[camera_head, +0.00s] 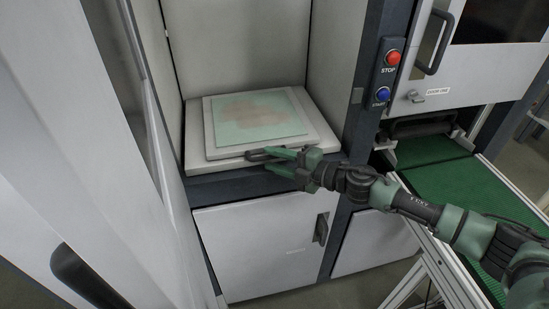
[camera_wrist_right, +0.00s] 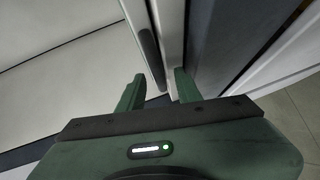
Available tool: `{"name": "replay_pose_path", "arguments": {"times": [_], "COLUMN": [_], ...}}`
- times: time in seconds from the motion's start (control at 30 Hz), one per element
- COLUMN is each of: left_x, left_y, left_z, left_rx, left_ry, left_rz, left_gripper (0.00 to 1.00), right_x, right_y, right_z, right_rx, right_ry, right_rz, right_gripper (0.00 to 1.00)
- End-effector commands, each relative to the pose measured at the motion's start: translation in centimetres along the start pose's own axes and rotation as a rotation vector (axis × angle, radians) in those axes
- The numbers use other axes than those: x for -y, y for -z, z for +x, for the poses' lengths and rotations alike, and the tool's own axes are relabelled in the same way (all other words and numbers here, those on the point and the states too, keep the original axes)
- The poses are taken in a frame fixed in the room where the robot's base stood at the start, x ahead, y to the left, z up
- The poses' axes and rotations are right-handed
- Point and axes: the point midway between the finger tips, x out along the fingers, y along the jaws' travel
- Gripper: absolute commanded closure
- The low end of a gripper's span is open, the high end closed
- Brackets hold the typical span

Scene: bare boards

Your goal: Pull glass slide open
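The glass slide (camera_head: 232,124) is a flat pale green plate with a brownish patch. It lies on a white stepped platform (camera_head: 192,150) inside the open cabinet bay. A dark handle (camera_head: 256,154) sits at the platform's front edge; it also shows in the right wrist view (camera_wrist_right: 150,54). My right gripper (camera_head: 272,160) is at this handle, its fingers apart. In the right wrist view my right gripper (camera_wrist_right: 157,92) is open, with the handle's near end and a white edge lying between the finger lines. Contact cannot be told. My left gripper is not in view.
A white door (camera_head: 60,130) with a dark handle (camera_head: 88,280) stands open at the left. A post with a red stop button (camera_head: 393,58) and blue start button (camera_head: 383,94) stands right of the bay. A green conveyor (camera_head: 445,185) runs at the right. A closed lower cabinet (camera_head: 260,240) is below.

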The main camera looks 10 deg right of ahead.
Motion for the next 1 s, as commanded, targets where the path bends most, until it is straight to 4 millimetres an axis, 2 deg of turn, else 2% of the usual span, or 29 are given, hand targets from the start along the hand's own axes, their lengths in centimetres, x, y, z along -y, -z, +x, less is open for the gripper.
{"name": "replay_pose_path", "arguments": {"times": [0.1,0.2,0.23,1.0], "left_x": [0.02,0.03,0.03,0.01], "left_y": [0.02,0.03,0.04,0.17], "left_z": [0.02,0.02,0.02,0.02], "left_rx": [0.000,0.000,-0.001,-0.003], "left_ry": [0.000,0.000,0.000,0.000], "left_rz": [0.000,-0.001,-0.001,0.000], "left_gripper": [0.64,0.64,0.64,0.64], "right_x": [0.01,0.01,0.01,0.11], "right_y": [0.00,0.01,0.01,0.02], "right_z": [-0.01,-0.02,-0.02,-0.05], "right_rx": [0.000,0.000,0.000,0.000], "right_ry": [0.000,0.000,0.000,0.001], "right_rz": [0.000,0.000,0.000,0.001], "right_gripper": [0.66,0.93,1.00,1.00]}}
